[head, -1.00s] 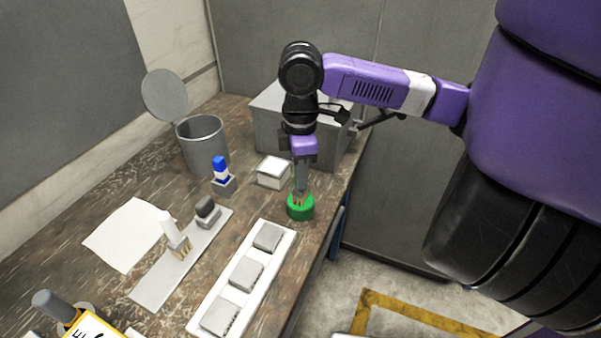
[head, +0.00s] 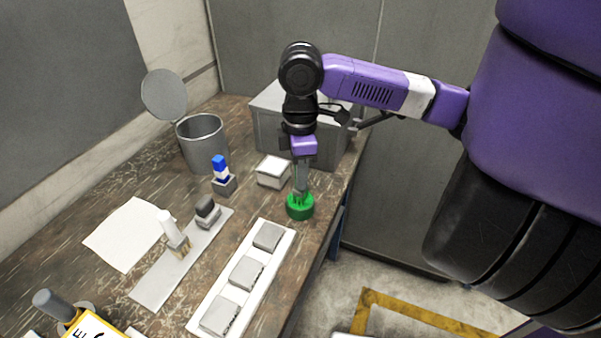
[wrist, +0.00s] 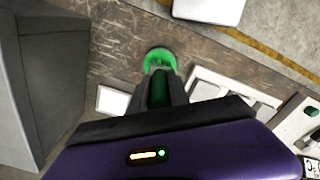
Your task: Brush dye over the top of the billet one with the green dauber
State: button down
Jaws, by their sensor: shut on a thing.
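My gripper (head: 301,186) points straight down near the table's right edge and is shut on the green dauber (wrist: 158,92). The dauber's handle is mostly hidden between the fingers. Its tip is down in a round green pot (head: 300,211), which also shows in the wrist view (wrist: 158,55). Three grey billets lie in a row on a white tray (head: 207,301) in front of the pot: a far one (head: 267,236), a middle one (head: 246,272) and a near one (head: 219,316). I cannot tell which is billet one.
A white-topped box (head: 273,172) stands left of the pot, with a large grey box (head: 268,127) behind. A blue-topped dauber (head: 220,167) stands in a holder. A grey plate (head: 155,283) carries a white brush (head: 173,232) and a dark-topped block (head: 207,210). An open bin (head: 203,147) stands behind.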

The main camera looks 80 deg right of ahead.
jog(key=shift+r+p, duration=3.05)
jog(key=shift+r, duration=0.45)
jog(key=shift+s, duration=0.1)
